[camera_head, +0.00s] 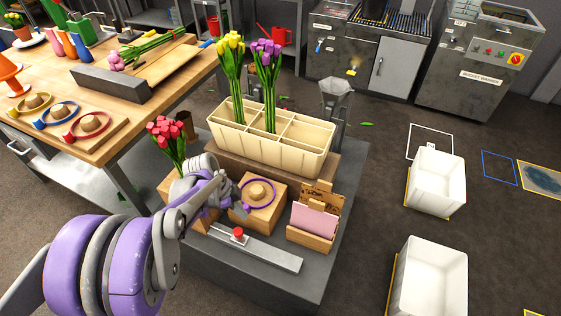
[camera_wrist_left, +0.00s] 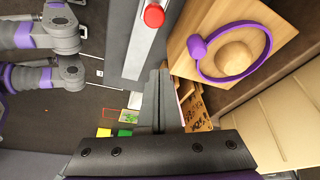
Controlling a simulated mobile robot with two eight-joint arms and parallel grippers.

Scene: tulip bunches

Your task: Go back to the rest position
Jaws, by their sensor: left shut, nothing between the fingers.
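My left gripper (camera_head: 244,208) is shut and empty, in front of the wooden block with a purple ring (camera_head: 258,194) around its knob. The ring and knob also show at upper right in the left wrist view (camera_wrist_left: 234,52), where the closed fingers (camera_wrist_left: 157,85) point up the picture beside them. Yellow tulips (camera_head: 230,47) and purple tulips (camera_head: 267,52) stand upright in separate compartments of the cream divided crate (camera_head: 300,160). Red tulips (camera_head: 166,130) stand left of the crate, partly behind my left arm. My right gripper cannot be made out.
A red button (camera_head: 238,232) sits on a grey bar in front. A wooden card holder (camera_head: 312,232) stands to its right. Pink tulips (camera_head: 117,60) lie on the wooden table. White bins (camera_head: 436,180) stand on the floor at right, with free floor around them.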

